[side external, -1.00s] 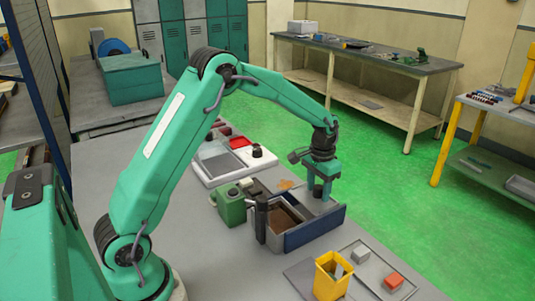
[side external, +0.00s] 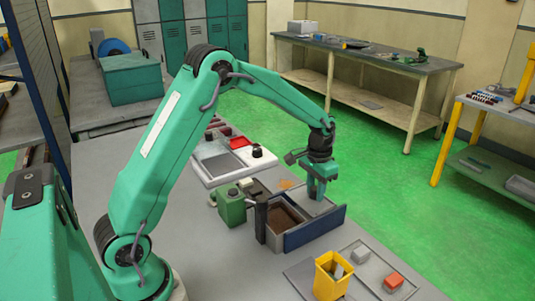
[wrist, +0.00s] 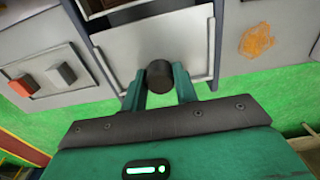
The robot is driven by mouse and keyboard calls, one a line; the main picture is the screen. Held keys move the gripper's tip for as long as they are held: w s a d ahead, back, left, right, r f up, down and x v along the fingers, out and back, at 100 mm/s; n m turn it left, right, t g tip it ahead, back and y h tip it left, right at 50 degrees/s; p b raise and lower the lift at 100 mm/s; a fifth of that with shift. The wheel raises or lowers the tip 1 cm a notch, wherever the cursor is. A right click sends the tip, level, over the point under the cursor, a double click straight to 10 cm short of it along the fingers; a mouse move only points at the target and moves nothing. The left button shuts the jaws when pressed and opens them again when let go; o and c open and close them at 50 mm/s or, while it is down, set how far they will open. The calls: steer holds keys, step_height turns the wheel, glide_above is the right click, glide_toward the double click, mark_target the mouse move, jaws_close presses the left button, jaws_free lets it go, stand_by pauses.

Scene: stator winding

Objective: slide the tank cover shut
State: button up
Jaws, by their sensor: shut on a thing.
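The tank (side external: 314,231) is an open box with a dark blue front wall, standing on the grey table. Its brown inside shows on the left in the side view. The light grey tank cover (side external: 309,207) lies at the right part of the tank, leaving the left part uncovered. It also shows as a pale plate in the wrist view (wrist: 160,45). A dark round knob (wrist: 160,77) stands on the cover. My gripper (side external: 316,196) points down at the cover, shut on the knob, with one finger on each side of it in the wrist view. The fingers hide the knob in the side view.
A green box (side external: 231,208) stands left of the tank. A yellow bin (side external: 333,277) and a shallow tray (side external: 372,270) with a grey and a red block lie in front. A white panel (side external: 226,160) with dark knobs is behind. An orange stain (wrist: 257,40) marks the table.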

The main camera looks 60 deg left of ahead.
steer(key=shift+s+a+f, duration=0.1)
steer(key=shift+s+f, duration=0.05)
steer(key=shift+s, duration=2.3)
steer(key=shift+s+f, duration=0.15)
steer(key=shift+s, duration=2.3)
steer(key=o, duration=0.7)
steer(key=shift+c, duration=0.2)
steer(key=shift+o, duration=0.3)
steer(key=shift+d+r, duration=0.15)
steer(key=shift+d, duration=0.05)
step_height(320, 180, up, 6)
steer(key=shift+w, duration=0.15)
steer(key=shift+a+r, duration=0.1)
